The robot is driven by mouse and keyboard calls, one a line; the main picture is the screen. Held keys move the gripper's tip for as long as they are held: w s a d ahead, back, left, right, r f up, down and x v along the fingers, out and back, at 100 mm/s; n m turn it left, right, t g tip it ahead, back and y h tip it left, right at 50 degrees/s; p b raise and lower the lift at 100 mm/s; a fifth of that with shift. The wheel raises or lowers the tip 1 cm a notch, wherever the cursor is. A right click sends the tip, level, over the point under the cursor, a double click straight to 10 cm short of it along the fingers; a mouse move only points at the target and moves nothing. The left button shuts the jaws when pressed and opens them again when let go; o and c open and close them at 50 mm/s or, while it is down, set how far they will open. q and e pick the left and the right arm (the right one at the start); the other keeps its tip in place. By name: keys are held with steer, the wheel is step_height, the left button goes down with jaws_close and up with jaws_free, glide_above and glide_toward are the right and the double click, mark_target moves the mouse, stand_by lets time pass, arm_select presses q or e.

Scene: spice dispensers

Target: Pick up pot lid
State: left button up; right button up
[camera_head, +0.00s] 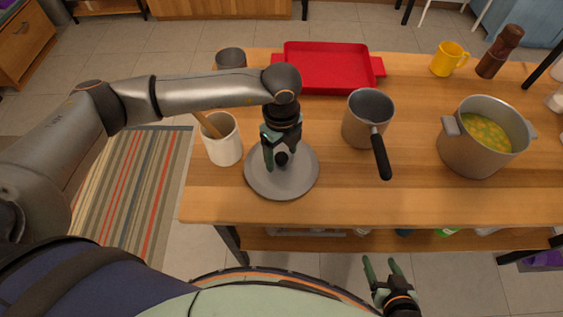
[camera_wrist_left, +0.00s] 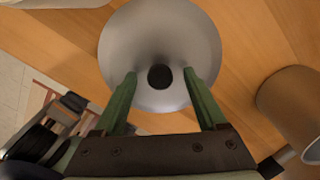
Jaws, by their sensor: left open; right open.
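The pot lid (camera_head: 295,185) is a round grey disc with a dark knob (camera_head: 282,158), lying on the wooden table near its front left. My left gripper (camera_head: 276,160) points down over the lid, with its fingers close to the knob. In the left wrist view the lid (camera_wrist_left: 160,35) shows its dark knob (camera_wrist_left: 160,77) between the two open green fingers (camera_wrist_left: 160,82), with a gap on each side. My right gripper (camera_head: 382,262) is open and empty in front of the table's front edge.
A white crock (camera_head: 224,148) with a wooden utensil stands just left of the lid. A grey saucepan (camera_head: 362,128) with a black handle stands right of it, and a pot of soup (camera_head: 470,155) farther right. A red tray (camera_head: 330,68) lies behind. A yellow mug (camera_head: 446,60) stands at the back right.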

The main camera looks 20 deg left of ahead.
arm_select(q)
jaws_close()
stand_by(0.6)
stand_by(0.8)
